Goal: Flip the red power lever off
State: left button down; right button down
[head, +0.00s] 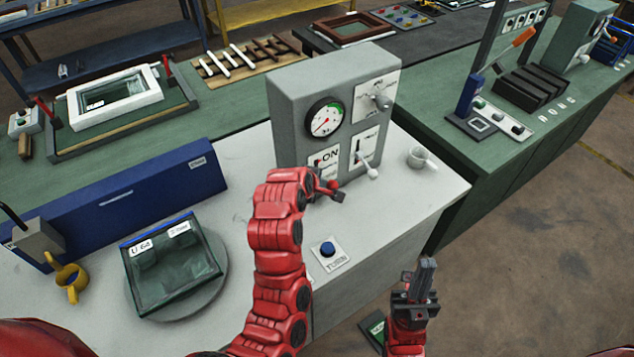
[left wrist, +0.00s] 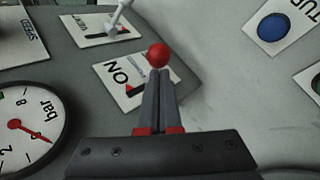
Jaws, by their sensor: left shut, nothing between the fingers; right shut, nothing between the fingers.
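The grey control box (head: 290,110) stands on the light workbench. Its white "ON" plate (head: 330,156) is low on the front, partly behind my left gripper (head: 332,190). In the left wrist view the plate (left wrist: 118,80) is tilted, and the red ball knob (left wrist: 158,55) of the lever shows at the tips of my left gripper (left wrist: 160,74). The lever's shaft is mostly hidden, and I cannot tell whether the fingertips touch the knob. The left gripper is shut and empty. My right gripper (head: 424,275) is shut and empty, low beside the bench.
A gauge (head: 323,118) and other levers, one with a white knob (head: 372,172), share the box front. A glass case (head: 165,275) sits left.

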pick_arm(q)
jog(key=shift+s+d+f+b, duration=0.2)
jog(key=shift+f+b, duration=0.1)
jog(key=shift+b, duration=0.15)
jog(key=shift+f+t+y+b, duration=0.15)
jog(key=shift+t+y+b, duration=0.15)
jog(key=shift+t, duration=0.1)
jog(key=f+t+b, duration=0.1)
jog(key=b, duration=0.1)
jog(key=f+m+t+y+b, duration=0.1)
jog(key=b, duration=0.1)
jog(key=s+f+m+t+b, duration=0.1)
jog(key=b, duration=0.1)
jog(key=shift+d+t+y, duration=0.3)
jog(key=shift+y, duration=0.1)
jog(key=shift+r, duration=0.75)
